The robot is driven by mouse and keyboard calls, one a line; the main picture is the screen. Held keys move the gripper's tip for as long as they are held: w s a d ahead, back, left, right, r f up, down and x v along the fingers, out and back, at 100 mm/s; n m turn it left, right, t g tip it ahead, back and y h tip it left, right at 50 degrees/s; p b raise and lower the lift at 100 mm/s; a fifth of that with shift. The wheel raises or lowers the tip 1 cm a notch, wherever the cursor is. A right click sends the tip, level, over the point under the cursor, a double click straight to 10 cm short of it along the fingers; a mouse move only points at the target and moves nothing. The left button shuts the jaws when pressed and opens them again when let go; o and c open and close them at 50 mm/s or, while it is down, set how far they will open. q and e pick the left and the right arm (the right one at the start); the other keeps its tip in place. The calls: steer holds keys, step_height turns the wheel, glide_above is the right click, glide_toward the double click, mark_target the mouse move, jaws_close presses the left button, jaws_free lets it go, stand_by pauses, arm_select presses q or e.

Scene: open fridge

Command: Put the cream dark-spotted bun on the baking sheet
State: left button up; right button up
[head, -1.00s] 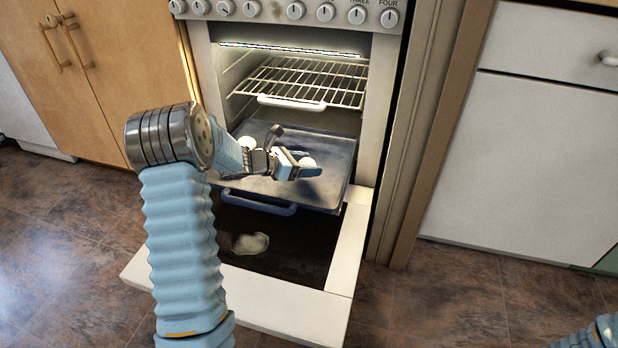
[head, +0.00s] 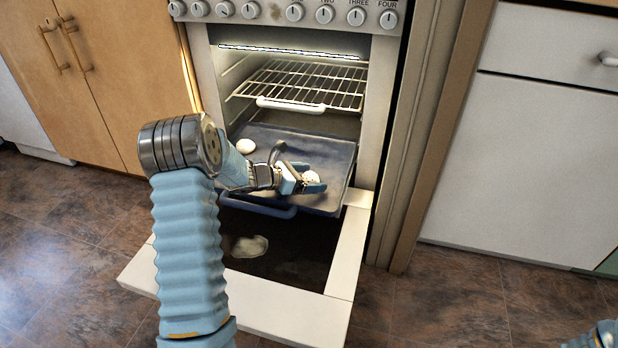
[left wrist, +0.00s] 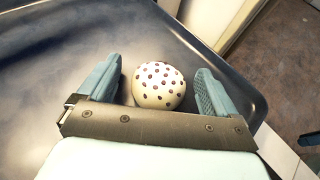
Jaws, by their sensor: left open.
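The cream dark-spotted bun (left wrist: 160,86) lies between the two fingers of my left gripper (left wrist: 160,68) in the left wrist view. The fingers are open, with a visible gap to the bun on each side. In the head view the bun (head: 311,177) shows small at my left gripper (head: 303,183), over the right part of the dark baking sheet (head: 335,152). The bun appears to rest on the sheet, which also fills the left wrist view behind it (left wrist: 70,50).
A plain white bun (head: 245,146) lies on the left part of the sheet. A wire rack (head: 310,85) is above in the oven. The lowered oven door (head: 275,310) is in front, with a pale patch on its dark glass (head: 285,265). A cabinet (head: 530,160) stands at right.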

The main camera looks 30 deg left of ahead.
arm_select(q)
steer(key=p+v, duration=0.1)
steer(key=v, duration=1.1)
steer(key=shift+p, duration=0.3)
